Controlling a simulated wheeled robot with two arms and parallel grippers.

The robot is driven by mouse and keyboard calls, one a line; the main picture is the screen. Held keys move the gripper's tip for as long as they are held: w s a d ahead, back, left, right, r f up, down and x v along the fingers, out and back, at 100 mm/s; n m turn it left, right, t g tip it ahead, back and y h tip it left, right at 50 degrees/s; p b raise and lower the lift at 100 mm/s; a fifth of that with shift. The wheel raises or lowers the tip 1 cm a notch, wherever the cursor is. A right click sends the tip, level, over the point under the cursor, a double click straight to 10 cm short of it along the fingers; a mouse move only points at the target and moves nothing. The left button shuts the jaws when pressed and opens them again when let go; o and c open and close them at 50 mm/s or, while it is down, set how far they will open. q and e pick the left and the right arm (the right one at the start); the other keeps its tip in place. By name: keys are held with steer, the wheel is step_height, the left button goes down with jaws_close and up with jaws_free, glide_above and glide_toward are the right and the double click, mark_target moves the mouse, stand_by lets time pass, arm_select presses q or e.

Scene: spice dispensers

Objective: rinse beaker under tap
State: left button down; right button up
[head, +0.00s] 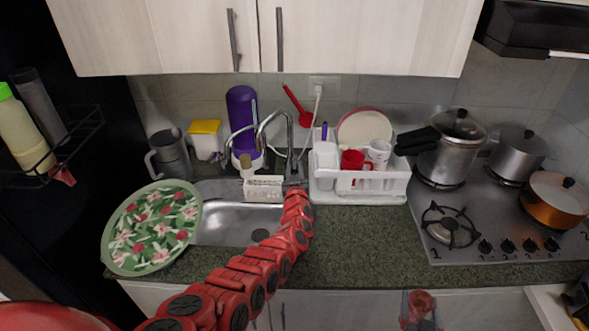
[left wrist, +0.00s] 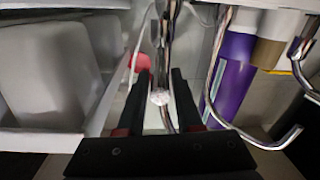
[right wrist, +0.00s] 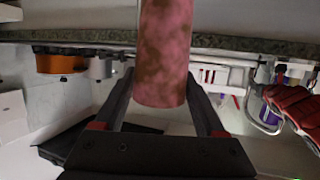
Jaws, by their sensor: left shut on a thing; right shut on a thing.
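My left arm reaches across the sink (head: 222,228) to the chrome tap (head: 262,132) behind it. My left gripper (head: 296,184) is at the base of the tap. In the left wrist view, the left gripper (left wrist: 158,80) has its fingers on either side of a chrome tap part (left wrist: 160,97) with a round end, and is shut on it. My right gripper (head: 422,299) is low in front of the counter, shut on a reddish, mottled cylindrical beaker (head: 423,305). The beaker (right wrist: 165,50) also fills the middle of the right wrist view. No running water can be made out.
A dish rack (head: 360,188) with a red mug (head: 354,160) stands right of the tap. A floral tray (head: 150,228) overlaps the sink's left side. A purple bottle (head: 242,118) stands behind the sink. The stove (head: 500,225) with pots is at right. Counter (head: 365,245) before the rack is clear.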

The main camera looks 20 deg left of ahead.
stand_by(0.7)
arm_select(q)
steer(key=r+p, duration=0.1)
steer(key=p, duration=0.2)
steer(key=shift+w+g+h, duration=0.1)
steer(key=shift+g+h, duration=0.2)
steer(key=shift+g, duration=0.1)
arm_select(e)
step_height(320, 180, up, 3)
arm_select(q)
steer(key=shift+f, duration=0.25)
arm_select(e)
steer(key=shift+f, duration=0.1)
arm_select(q)
steer(key=c, duration=0.6)
jaws_free()
steer(key=shift+r, duration=0.1)
